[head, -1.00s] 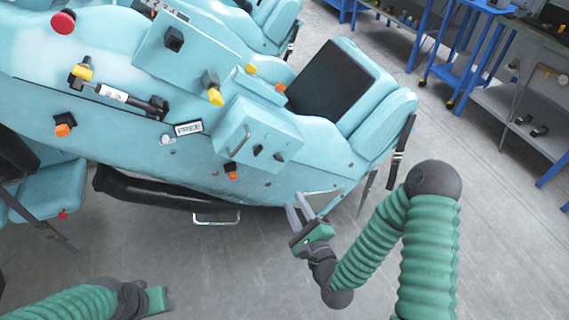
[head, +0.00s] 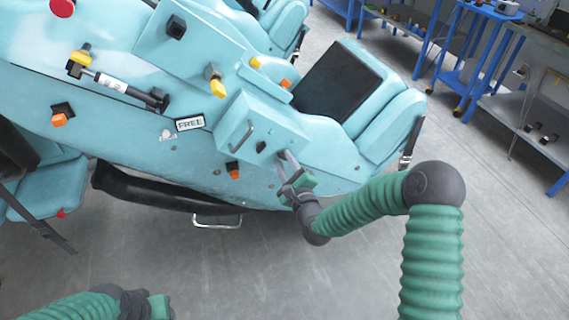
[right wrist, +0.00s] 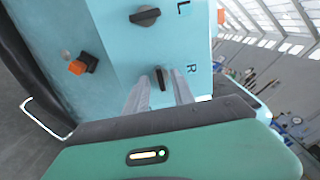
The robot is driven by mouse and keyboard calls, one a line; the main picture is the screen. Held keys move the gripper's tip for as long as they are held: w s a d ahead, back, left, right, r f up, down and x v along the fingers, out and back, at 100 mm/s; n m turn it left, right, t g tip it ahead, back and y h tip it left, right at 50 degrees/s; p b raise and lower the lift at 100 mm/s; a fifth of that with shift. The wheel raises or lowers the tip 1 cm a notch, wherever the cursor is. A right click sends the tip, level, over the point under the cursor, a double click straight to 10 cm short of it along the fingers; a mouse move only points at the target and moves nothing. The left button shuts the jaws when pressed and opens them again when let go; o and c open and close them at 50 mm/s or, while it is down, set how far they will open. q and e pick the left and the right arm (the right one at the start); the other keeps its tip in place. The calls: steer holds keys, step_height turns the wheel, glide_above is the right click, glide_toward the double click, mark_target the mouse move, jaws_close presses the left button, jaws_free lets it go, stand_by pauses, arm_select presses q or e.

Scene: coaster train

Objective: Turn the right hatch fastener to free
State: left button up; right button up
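The right hatch fastener is a black knob (right wrist: 160,79) on the face of the light-blue box (head: 228,125), beside a letter R in the right wrist view. My right gripper (head: 284,162) is open, its two fingers apart on either side of this knob. I cannot tell whether they touch it. In the right wrist view the knob's grip stands nearly upright, while the left knob (right wrist: 145,16), by the letter L, lies nearly level. The left knob also shows in the head view (head: 262,147). My left gripper (head: 158,306) is low at the left, its fingers unclear.
A FREE label (head: 189,124) is on the blue car body left of the box. A metal handle (head: 240,139) and an orange-tipped knob (head: 233,170) are near the box. A seat with a dark pad (head: 335,80) is behind. Blue-framed benches (head: 480,70) stand at the right.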

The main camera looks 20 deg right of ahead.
steer(key=shift+d, duration=0.25)
steer(key=shift+d+f, duration=0.1)
steer(key=shift+c, duration=0.9)
steer(key=shift+a, duration=0.2)
jaws_close()
arm_select(q)
steer(key=shift+d, duration=0.1)
arm_select(e)
steer(key=shift+a, duration=0.2)
arm_select(q)
steer(key=shift+d, duration=0.15)
arm_select(e)
steer(key=shift+d, duration=0.1)
